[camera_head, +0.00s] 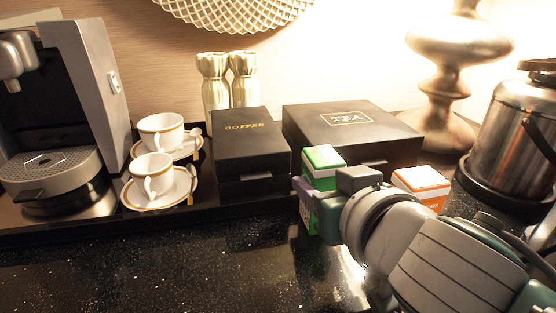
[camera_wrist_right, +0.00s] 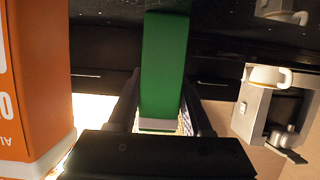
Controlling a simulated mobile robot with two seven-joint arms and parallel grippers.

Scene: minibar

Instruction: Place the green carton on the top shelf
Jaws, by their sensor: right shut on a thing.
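The green carton (camera_head: 324,160) has a white lid band and stands in front of the tea box in the head view. My right gripper (camera_head: 309,190) is around it, with a finger across its side. In the right wrist view the green carton (camera_wrist_right: 164,70) sits between the two dark fingers of my right gripper (camera_wrist_right: 164,105). It looks to be at or just above counter height; the contact below is hard to see. My left gripper is in neither view. No shelf can be made out in these views.
An orange carton (camera_head: 422,184) stands just right of my gripper. Behind are the black tea box (camera_head: 350,130) and coffee box (camera_head: 248,150). Cups (camera_head: 152,175) on saucers and a coffee machine (camera_head: 85,90) stand left; a metal ice bucket (camera_head: 515,125) stands right. The front-left counter (camera_head: 150,265) is clear.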

